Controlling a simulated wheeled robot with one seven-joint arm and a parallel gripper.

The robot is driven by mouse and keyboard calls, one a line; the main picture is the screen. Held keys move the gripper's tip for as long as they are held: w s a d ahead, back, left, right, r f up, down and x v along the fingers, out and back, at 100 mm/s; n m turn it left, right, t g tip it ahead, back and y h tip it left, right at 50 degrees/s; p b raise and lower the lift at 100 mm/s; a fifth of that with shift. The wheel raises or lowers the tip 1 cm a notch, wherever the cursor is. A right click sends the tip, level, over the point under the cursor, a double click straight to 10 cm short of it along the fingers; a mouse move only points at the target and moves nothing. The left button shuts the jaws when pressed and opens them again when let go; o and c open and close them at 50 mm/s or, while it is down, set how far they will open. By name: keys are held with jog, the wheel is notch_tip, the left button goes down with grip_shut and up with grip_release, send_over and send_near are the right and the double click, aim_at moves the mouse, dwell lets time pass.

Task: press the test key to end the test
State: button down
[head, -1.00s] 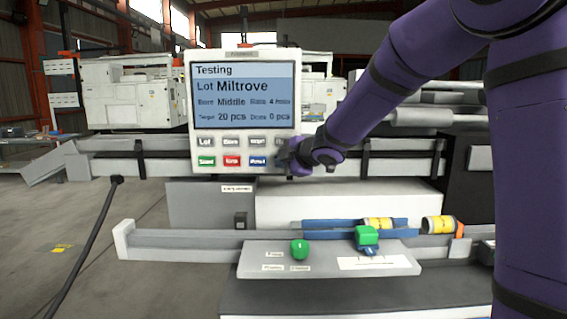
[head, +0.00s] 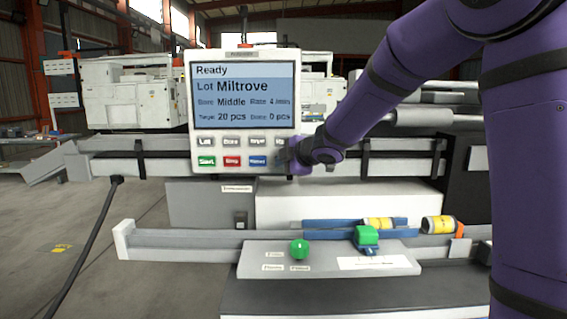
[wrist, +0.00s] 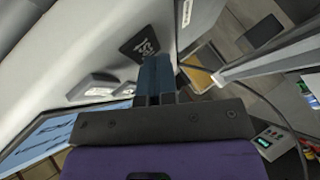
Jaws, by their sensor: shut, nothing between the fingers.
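The control panel (head: 243,111) faces me in the head view. Its screen (head: 245,96) reads "Ready", Lot Miltrove, Target 20 pcs, Done 0 pcs. Below it are two rows of keys, with a green Start key (head: 206,161), a red key (head: 232,161) and a blue key (head: 257,161). My gripper (head: 288,156) is shut and empty at the panel's lower right corner and hides the end of the bottom row. In the wrist view my fingertips (wrist: 154,62) are at a dark key (wrist: 140,46) with a white mark. I cannot tell whether they touch it, and its label is unreadable.
Yellow-banded cylinders (head: 438,225) lie on the rail behind. A black cable (head: 88,240) hangs at the left.

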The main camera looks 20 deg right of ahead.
jog(key=shift+s, duration=0.15)
jog(key=shift+s+a, duration=0.2)
jog(key=shift+s, duration=0.4)
jog(key=shift+s+a, duration=0.25)
jog(key=shift+s, duration=0.55)
jog(key=shift+s+a, duration=0.3)
jog(key=shift+s, duration=0.5)
jog(key=shift+s+a, duration=0.25)
jog(key=shift+s, duration=0.55)
jog(key=s+d+r+m+g+h, duration=0.1)
jog(key=s+d+r+m+h, duration=0.15)
jog(key=s+d+m, duration=0.35)
jog(key=s+d+r+m+h, duration=0.2)
jog(key=s+d+m+h, duration=0.15)
jog(key=s, duration=0.45)
jog(key=s+f+m+g, duration=0.1)
jog(key=s+m+g, duration=0.1)
jog(key=s, duration=0.5)
jog(key=s+a+f+m+g, duration=0.1)
jog(key=s+f+m, duration=0.1)
jog(key=s+m, duration=0.2)
jog(key=s+f+m+g+y, duration=0.1)
jog(key=s+m+g, duration=0.1)
jog(key=s, duration=0.8)
jog(key=shift+s+a+f+m+g, duration=0.2)
jog(key=shift+a+f+m+g, duration=0.15)
jog(key=shift+m, duration=0.3)
